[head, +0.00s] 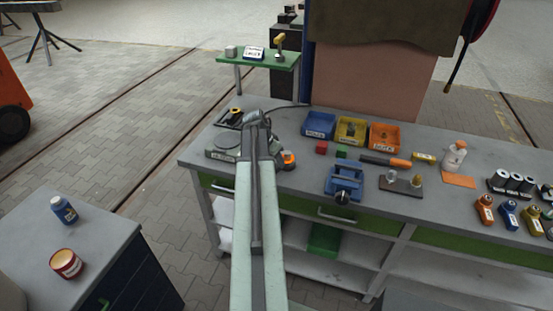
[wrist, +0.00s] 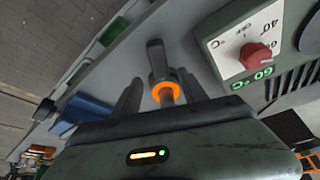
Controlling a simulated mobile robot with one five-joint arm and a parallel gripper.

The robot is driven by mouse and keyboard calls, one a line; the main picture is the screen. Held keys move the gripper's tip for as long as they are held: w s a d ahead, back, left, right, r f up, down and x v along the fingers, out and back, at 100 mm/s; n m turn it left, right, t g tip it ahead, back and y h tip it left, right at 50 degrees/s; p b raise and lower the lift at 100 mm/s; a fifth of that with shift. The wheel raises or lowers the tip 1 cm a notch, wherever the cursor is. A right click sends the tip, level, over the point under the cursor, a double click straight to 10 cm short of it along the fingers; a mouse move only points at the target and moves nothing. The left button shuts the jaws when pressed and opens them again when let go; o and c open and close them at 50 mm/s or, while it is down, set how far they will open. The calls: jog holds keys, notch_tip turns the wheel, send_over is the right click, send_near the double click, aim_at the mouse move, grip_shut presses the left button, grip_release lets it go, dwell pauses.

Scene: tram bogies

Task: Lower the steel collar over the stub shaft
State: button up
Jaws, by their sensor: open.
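A bright orange ring (wrist: 166,91) sits around a grey post in the wrist view. I cannot tell for sure whether this is the steel collar. My gripper (wrist: 158,84) is open, with its dark fingers on either side of the ring and post; contact cannot be made out. In the head view my gripper (head: 258,118) reaches over the left end of the bench, and an orange-and-grey item (head: 288,160) shows just right of my arm. A dark plate (head: 400,185) with short upright posts stands farther right; one may be the stub shaft.
A grey device with a red dial (wrist: 257,57) is close beside my gripper. On the bench (head: 455,207) stand blue, yellow and orange bins (head: 319,124), a blue clamp-like tool (head: 344,181) and several bottles. A cabinet (head: 100,235) stands at front left.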

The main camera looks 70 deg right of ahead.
jog(key=p+v, duration=0.3)
jog(key=v, duration=0.2)
jog(key=shift+a+r+p, duration=0.1)
jog(key=shift+r+p, duration=0.05)
jog(key=shift+p, duration=0.15)
jog(key=shift+w, duration=0.1)
